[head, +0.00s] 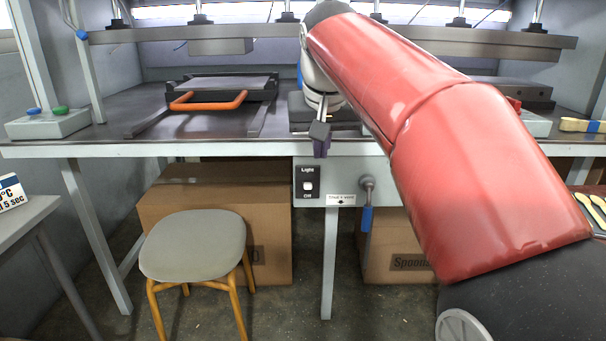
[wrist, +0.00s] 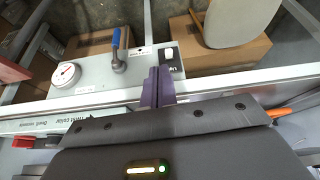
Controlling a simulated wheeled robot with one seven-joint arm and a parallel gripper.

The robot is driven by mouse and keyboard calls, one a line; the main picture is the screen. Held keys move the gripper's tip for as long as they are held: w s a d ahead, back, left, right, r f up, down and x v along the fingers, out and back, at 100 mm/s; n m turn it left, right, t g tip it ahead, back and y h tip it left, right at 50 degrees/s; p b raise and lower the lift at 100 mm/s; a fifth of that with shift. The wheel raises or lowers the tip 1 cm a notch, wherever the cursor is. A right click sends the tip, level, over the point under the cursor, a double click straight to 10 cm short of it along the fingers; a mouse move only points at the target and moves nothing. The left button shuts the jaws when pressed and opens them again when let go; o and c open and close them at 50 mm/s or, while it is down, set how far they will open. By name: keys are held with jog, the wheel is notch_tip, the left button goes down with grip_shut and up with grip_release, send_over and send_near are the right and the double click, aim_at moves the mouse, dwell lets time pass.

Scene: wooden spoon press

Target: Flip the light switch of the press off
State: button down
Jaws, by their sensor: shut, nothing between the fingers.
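The light switch (head: 308,187) is a white rocker on a black plate marked "Light" above and "Off" below. It sits on the front panel of the press, under the table edge. I cannot tell which way the rocker is tipped. In the wrist view the switch (wrist: 168,53) lies just beyond and slightly right of the fingertips. My gripper (head: 321,150) points down in front of the table edge, above and slightly right of the switch. Its purple fingers (wrist: 157,82) are shut together and empty. They look apart from the switch.
A lever with a blue handle (head: 366,218) hangs right of the switch, with a small label (head: 341,199) between them. A round gauge (wrist: 66,73) is on the same panel. A stool (head: 193,245) and cardboard boxes (head: 165,205) stand below. An orange-handled tray (head: 208,104) is on the table.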

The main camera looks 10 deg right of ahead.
jog(key=w+r, duration=0.2)
jog(key=w, duration=0.5)
jog(key=shift+w+a+r+m, duration=0.2)
jog(key=shift+w+a+m, duration=0.1)
jog(key=shift+m, duration=0.1)
jog(key=shift+d, duration=0.1)
jog(key=b, duration=0.4)
send_over(308, 183)
jog(key=s, duration=0.1)
notch_tip(308, 183, down, 9)
jog(key=shift+r, duration=0.1)
jog(key=f, duration=0.1)
jog(key=f+b, duration=0.1)
jog(key=shift+s+f, duration=0.25)
jog(key=shift+f, duration=0.05)
jog(key=shift+s+f, duration=0.3)
jog(key=shift+f, duration=0.45)
jog(key=shift+f+b, duration=0.1)
jog(key=shift+b, duration=0.5)
